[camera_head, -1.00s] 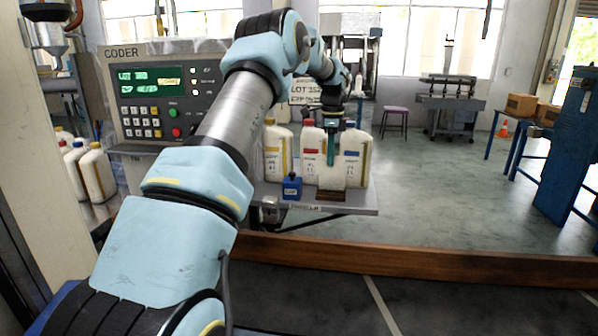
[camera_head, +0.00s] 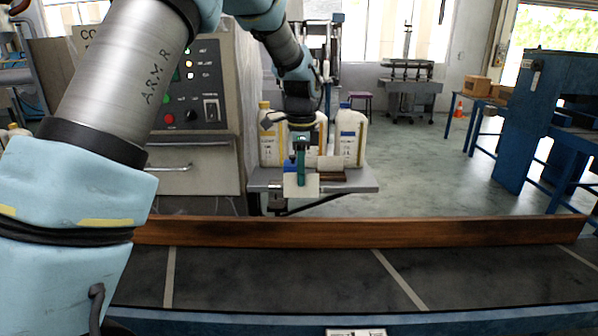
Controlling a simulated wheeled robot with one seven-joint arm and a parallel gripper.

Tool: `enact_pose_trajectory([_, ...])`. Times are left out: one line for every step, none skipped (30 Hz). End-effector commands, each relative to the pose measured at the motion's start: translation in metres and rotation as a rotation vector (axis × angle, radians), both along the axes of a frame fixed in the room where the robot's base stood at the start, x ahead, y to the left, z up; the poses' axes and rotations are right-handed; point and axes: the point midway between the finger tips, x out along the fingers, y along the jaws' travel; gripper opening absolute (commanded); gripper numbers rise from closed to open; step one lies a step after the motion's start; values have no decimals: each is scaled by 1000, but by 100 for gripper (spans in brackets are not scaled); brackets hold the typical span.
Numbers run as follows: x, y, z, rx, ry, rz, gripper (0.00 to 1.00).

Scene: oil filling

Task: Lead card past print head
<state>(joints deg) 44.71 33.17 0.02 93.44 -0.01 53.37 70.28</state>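My gripper (camera_head: 301,172), with teal fingers, hangs over the front of the grey shelf (camera_head: 352,188) in front of the bottles. A plain white card (camera_head: 311,185) shows on both sides of the fingertips, upright, and the fingers appear shut on it. Its lower edge is near the shelf front; whether it touches is unclear. A blue block (camera_head: 289,166) stands just behind the fingers, partly hidden. The coder cabinet (camera_head: 205,100), with lights and buttons, stands to the left. I cannot make out a print head.
White bottles (camera_head: 351,137) stand on the shelf behind my gripper. A flat brown piece (camera_head: 331,177) lies right of the card. A conveyor with a brown side rail (camera_head: 400,233) runs across the front. Open floor (camera_head: 420,170) lies to the right.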

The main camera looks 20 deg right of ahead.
Motion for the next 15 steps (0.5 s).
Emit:
enact_pose_trajectory([1, -1, -11, 0, 1, 0, 0])
enact_pose_trajectory([2, -1, -14, 1, 0, -1, 0])
enact_pose_trajectory([3, -2, -19, 1, 0, -1, 0])
enact_pose_trajectory([4, -2, -22, 2, 1, -1, 0])
enact_pose_trajectory([4, -2, -26, 2, 1, -1, 0])
enact_pose_trajectory([5, -3, -30, 1, 0, -1, 0])
enact_pose_trajectory([6, -3, -33, 1, 0, -1, 0])
enact_pose_trajectory([7, -3, -36, 1, 0, 0, 0])
enact_pose_trajectory([8, -4, -40, 1, 0, 0, 0])
enact_pose_trajectory([9, -4, -44, 1, 0, 0, 0])
enact_pose_trajectory([10, -4, -47, 1, 0, 0, 0])
enact_pose_trajectory([11, -5, -52, 1, 0, 0, 0])
enact_pose_trajectory([12, -5, -55, 1, 0, 0, 0])
enact_pose_trajectory([12, -5, -59, 1, 0, 0, 0])
enact_pose_trajectory([13, -6, -63, 1, 0, 0, 0])
